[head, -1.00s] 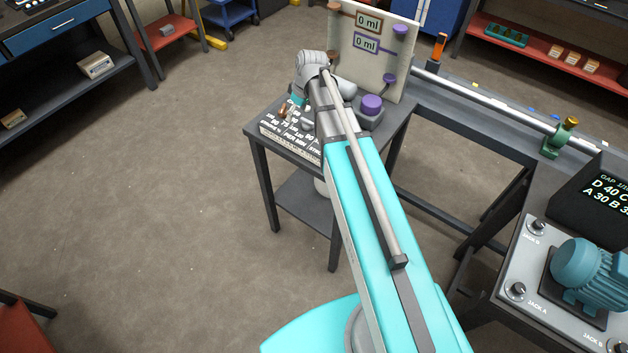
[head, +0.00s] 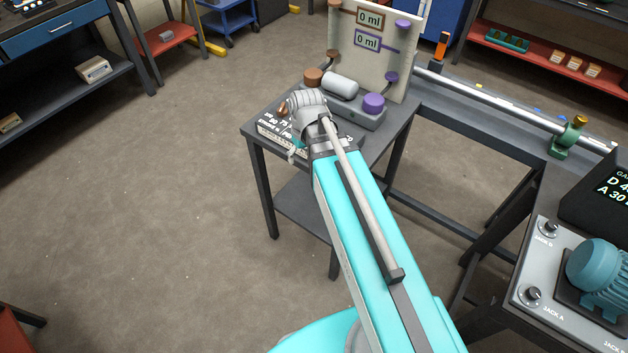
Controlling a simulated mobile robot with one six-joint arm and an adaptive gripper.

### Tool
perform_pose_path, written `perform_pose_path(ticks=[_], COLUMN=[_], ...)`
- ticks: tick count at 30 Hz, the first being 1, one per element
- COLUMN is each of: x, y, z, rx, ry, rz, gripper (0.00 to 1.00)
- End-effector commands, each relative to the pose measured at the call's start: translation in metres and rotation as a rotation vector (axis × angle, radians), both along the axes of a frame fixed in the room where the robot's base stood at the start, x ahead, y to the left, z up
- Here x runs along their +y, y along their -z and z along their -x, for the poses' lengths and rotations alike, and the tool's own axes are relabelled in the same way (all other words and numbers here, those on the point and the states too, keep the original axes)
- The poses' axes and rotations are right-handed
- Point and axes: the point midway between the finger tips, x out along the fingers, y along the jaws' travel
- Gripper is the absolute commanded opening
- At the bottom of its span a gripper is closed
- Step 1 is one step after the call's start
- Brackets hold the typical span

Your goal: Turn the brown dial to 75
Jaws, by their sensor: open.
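My wrist and forearm cover the panel's right part.
Behind stand a brown cap (head: 313,76), a grey cylinder (head: 340,86) and a purple cap (head: 374,103) on a grey base. An upright board (head: 350,60) carries two "0 ml" displays. A bench with a blue motor (head: 598,265) is at right. The floor at left is clear.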

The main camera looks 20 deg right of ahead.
Motion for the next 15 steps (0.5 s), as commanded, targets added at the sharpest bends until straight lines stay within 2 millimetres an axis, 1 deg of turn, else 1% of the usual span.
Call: perform_pose_path(ticks=[1, 3, 9, 15], x=[0.001, 0.001, 0.002, 0.000], y=[0.007, 0.011, 0.022, 0.030], z=[0.010, 0.018, 0.041, 0.057], rx=[0.007, 0.016, 0.035, 0.049], ry=[0.021, 0.053, 0.138, 0.204], rz=[0.008, 0.018, 0.047, 0.070], gripper=[0.85, 0.85, 0.85, 0.85])
